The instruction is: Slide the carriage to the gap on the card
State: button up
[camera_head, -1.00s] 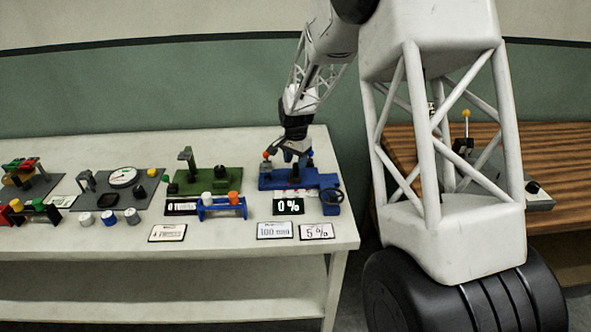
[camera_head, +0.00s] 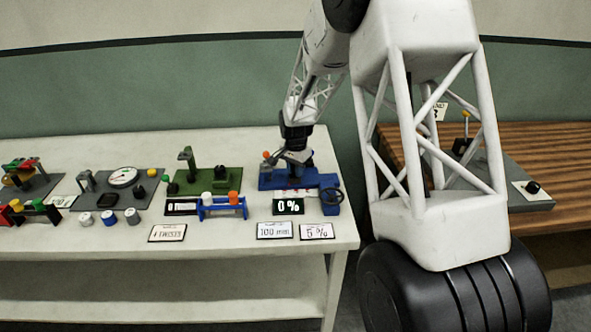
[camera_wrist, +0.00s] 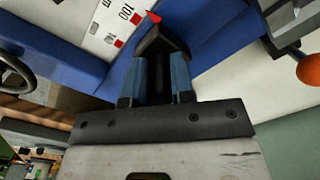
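The blue slide device (camera_head: 268,178) stands near the right end of the white table, with a black handwheel (camera_head: 332,196) at its right. My gripper (camera_head: 293,160) is down over it; the wrist view shows its two blue-faced fingers (camera_wrist: 159,70) on either side of a dark part. The dark carriage (camera_wrist: 163,43) with a red pointer lies just beyond the fingertips, beside the white scale (camera_wrist: 108,25), near the mark "100". Whether the fingers press on it is unclear. One card (camera_head: 275,230) reads "100 mm", another (camera_head: 317,231) "5 %". The display (camera_head: 288,206) reads "0 %".
An orange knob (camera_head: 266,155) stands at the device's left end. To its left are a green device (camera_head: 215,180), a blue rack (camera_head: 221,210) with coloured caps and a grey gauge panel (camera_head: 95,190). A wooden bench (camera_head: 555,150) is at right.

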grip_shut()
jog(key=shift+d, duration=1.1)
jog(key=o, duration=0.7)
grip_release()
jog(key=shift+o, duration=0.2)
jog(key=shift+r, duration=0.1)
notch_tip(320, 180, up, 8)
